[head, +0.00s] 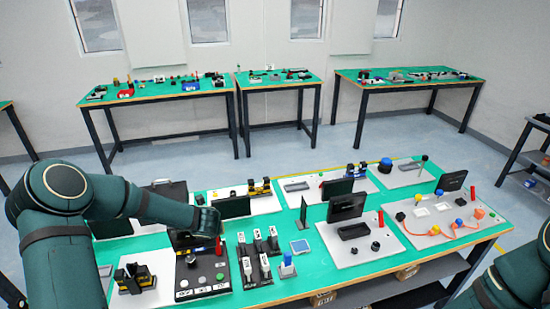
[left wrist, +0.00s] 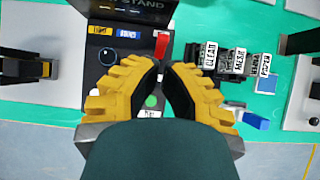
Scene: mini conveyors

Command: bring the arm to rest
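My left arm (head: 100,200) comes in from the left in the head view and reaches over the near table. Its forearm ends above a black panel, and I cannot make out its fingers there. In the left wrist view the two yellow fingers with black pads of my left gripper (left wrist: 161,68) have their tips almost together, with nothing between them. They point at the black panel (left wrist: 115,70), near a red block (left wrist: 162,45). Part of my right arm (head: 515,280) shows at the lower right of the head view; its gripper is out of view.
The near table (head: 300,262) is crowded. Black-and-white labelled blocks (left wrist: 237,62) stand right of the panel, beside a blue block (left wrist: 255,121). White boards (head: 345,240) with small devices fill the middle and right. Further tables (head: 160,92) stand along the back wall.

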